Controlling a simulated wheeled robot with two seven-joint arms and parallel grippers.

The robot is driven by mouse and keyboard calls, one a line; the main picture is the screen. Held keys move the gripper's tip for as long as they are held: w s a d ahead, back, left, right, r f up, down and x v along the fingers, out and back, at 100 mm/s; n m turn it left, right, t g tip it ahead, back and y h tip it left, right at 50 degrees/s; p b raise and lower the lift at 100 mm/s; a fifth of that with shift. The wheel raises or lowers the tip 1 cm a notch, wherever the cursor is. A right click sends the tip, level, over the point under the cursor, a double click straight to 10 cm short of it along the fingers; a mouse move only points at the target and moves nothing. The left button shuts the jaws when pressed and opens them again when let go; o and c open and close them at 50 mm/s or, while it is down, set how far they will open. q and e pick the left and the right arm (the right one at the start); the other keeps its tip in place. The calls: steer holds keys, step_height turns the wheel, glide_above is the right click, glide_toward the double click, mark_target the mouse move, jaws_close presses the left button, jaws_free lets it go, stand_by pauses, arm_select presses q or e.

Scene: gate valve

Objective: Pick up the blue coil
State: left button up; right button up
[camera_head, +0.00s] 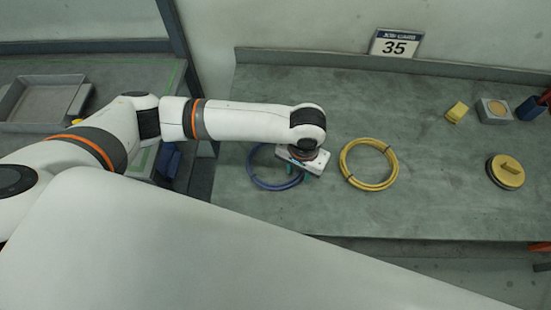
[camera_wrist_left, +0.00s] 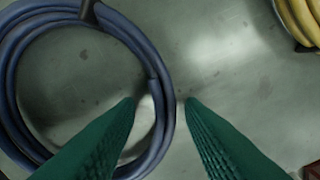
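The blue coil (camera_head: 258,181) lies flat on the grey-green workbench (camera_head: 300,215), partly hidden by my left gripper in the head view. In the left wrist view the blue coil (camera_wrist_left: 160,95) fills the left side, with a dark tie at its top. My left gripper (camera_head: 297,174) is over the coil's right side, pointing down. In the left wrist view its green fingers (camera_wrist_left: 160,103) are apart, and the coil's right edge passes between their tips. I cannot tell how far above the bench the tips are. My right gripper is in neither view.
A yellow coil (camera_head: 368,164) lies just right of the blue one. A yellow block (camera_head: 457,112), a small box with a round top (camera_head: 494,110) and a yellow disc (camera_head: 505,172) stand farther right. A 35 sign (camera_head: 396,43) is at the back. A grey tray (camera_head: 40,103) is at left.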

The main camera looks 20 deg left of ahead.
arm_select(q)
steer(key=shift+f, duration=0.2)
jaws_close()
